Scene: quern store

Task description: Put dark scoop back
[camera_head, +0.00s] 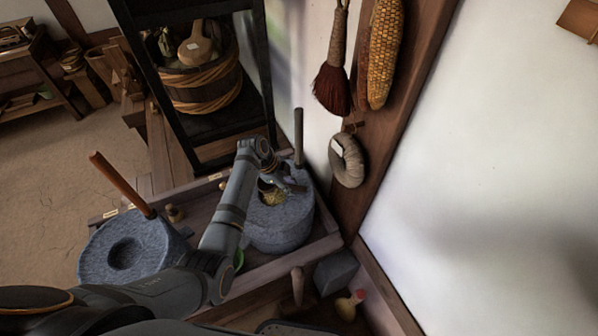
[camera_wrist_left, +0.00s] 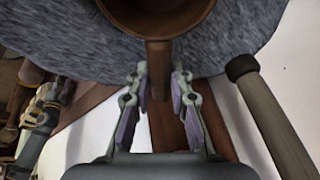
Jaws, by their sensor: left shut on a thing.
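My left gripper (camera_head: 292,186) reaches over the right-hand grey stone quern (camera_head: 285,232). In the left wrist view its fingers (camera_wrist_left: 159,82) are shut on the handle of the brown dark scoop (camera_wrist_left: 158,58). The round bowl of the scoop points away from the fingers, over the speckled grey stone; its rim is cut off at the top of that view. In the head view yellowish grain (camera_head: 271,193) shows beside the gripper; I cannot tell whether it lies in the scoop or in the quern. My right gripper is not in view.
A second quern (camera_head: 123,252) with a slanting wooden handle (camera_head: 122,184) stands at left. The right quern's upright grey handle (camera_head: 299,138) rises close to my gripper. A dark rack (camera_head: 188,126) holds a wooden bucket (camera_head: 205,88) behind. A brush (camera_head: 333,84) and corn cob (camera_head: 384,55) hang at right.

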